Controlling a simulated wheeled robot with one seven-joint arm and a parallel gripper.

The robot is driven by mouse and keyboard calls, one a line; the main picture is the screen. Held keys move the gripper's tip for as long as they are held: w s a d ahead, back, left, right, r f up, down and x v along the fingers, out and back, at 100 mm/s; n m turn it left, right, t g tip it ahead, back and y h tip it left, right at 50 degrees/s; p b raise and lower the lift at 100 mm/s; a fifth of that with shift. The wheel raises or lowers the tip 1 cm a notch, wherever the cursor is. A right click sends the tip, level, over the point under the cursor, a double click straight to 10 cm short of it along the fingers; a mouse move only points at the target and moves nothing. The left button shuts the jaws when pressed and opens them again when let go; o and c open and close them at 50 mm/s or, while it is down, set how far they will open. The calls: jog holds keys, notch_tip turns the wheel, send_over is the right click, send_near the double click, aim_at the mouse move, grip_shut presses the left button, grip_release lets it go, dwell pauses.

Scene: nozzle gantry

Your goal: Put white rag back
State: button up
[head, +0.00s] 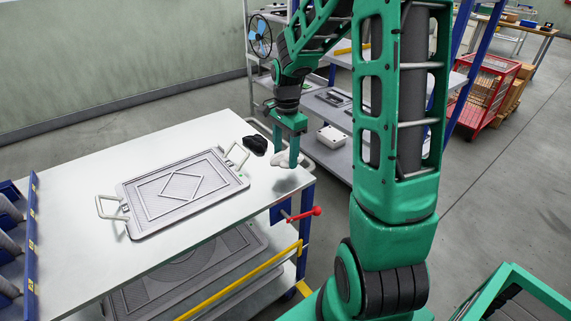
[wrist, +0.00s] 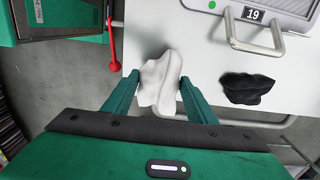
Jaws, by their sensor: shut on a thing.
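A crumpled white rag (wrist: 160,80) is between the green fingers of my gripper (wrist: 152,95) in the wrist view. My gripper is shut on it. In the head view my gripper (head: 285,158) points down over the right end of the white table, and the rag (head: 283,160) shows pale at the fingertips. I cannot tell whether the rag touches the table top. A black crumpled rag (head: 256,144) lies on the table just left of the gripper; it also shows in the wrist view (wrist: 247,88).
A grey plate with two handles (head: 183,188) lies on the white table (head: 92,174). A red-knobbed lever (head: 304,214) sticks out at the table's right edge. A shelf rack (head: 345,110) stands behind. Blue holders (head: 20,220) line the left.

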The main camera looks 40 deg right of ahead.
aim_at(287, 171)
jog(key=shift+w+d+f, duration=0.3)
jog(key=shift+d+f, duration=0.3)
jog(key=shift+d, duration=0.05)
jog(key=shift+f, duration=1.85)
jog(key=shift+f, duration=0.1)
jog(key=o, duration=1)
notch_tip(287, 171, up, 12)
jog(key=s+a+r+n, duration=0.1)
jog(key=s+n, duration=0.4)
jog(key=s, duration=0.9)
jog(key=s+a+r+n, duration=0.1)
jog(key=s+n, duration=0.5)
jog(key=s, duration=0.8)
jog(key=shift+s+a, duration=0.25)
jog(key=shift+a, duration=0.1)
